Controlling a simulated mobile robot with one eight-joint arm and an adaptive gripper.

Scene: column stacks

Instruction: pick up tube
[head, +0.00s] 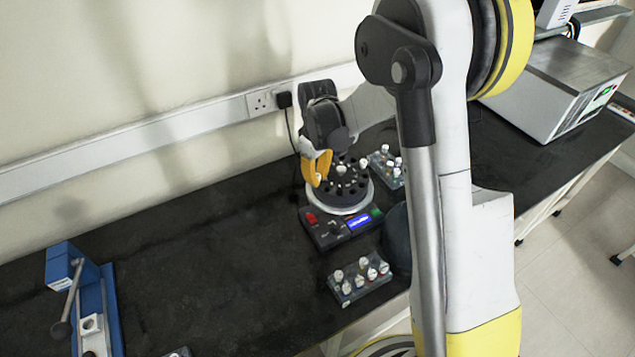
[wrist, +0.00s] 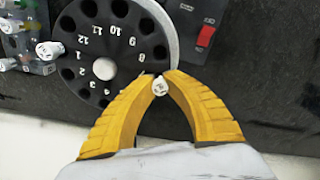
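A small tube with a white cap (wrist: 160,86) sits between the tips of my yellow gripper fingers (wrist: 160,78) in the wrist view. The fingers close in on it from both sides and appear to touch it. It is at the edge of the round black numbered rotor (wrist: 124,72); I cannot tell whether its lower part is in a hole or clear. In the head view my gripper (head: 317,168) points down at the left side of the rotor device (head: 345,205), and the tube is hidden there.
A rack of white-capped tubes (head: 358,280) stands in front of the device, and another rack (head: 388,168) behind it to the right. The device has a red switch (wrist: 206,36). A blue stand (head: 108,300) is at the left. The black bench (head: 200,260) between is mostly clear.

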